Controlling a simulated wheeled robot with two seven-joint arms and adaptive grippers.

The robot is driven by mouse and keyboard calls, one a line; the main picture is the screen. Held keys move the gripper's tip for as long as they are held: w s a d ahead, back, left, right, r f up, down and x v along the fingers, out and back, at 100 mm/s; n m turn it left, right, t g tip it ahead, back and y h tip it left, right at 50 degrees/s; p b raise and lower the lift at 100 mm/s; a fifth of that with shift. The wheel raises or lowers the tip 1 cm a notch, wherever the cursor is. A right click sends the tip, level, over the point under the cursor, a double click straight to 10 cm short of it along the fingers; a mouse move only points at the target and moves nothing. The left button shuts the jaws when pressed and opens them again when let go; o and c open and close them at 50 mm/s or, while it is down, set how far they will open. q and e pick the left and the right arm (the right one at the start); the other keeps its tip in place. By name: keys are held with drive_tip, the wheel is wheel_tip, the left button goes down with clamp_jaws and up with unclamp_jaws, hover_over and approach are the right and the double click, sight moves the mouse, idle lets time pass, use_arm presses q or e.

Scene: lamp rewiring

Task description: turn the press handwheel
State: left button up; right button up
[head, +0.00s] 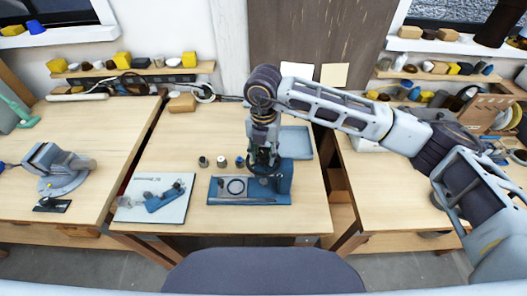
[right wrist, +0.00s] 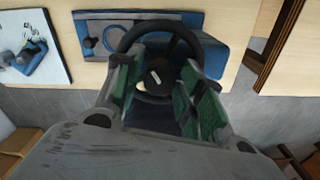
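The press (head: 283,183) is a blue machine on a blue base plate on the middle table. Its dark handwheel (right wrist: 160,38) fills the upper middle of the right wrist view, with a pale mark on its hub. My right gripper (head: 262,160) points down over the press in the head view and hides most of the wheel there. In the right wrist view its green-padded fingers (right wrist: 160,85) are spread apart, with the wheel's hub showing between them. I cannot tell whether they touch the rim. My left gripper is out of view.
An instruction sheet (head: 140,209) with a blue picture lies left of the press. Several small cylinders (head: 221,162) stand behind the base. A blue-grey tray (head: 297,143) lies behind the press. A vise (head: 57,165) stands on the left table. The front strip of the middle table is clear.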

drive_tip(key=shift+f, duration=0.4)
drive_tip(key=c, duration=0.7)
drive_tip(key=shift+c, duration=0.2)
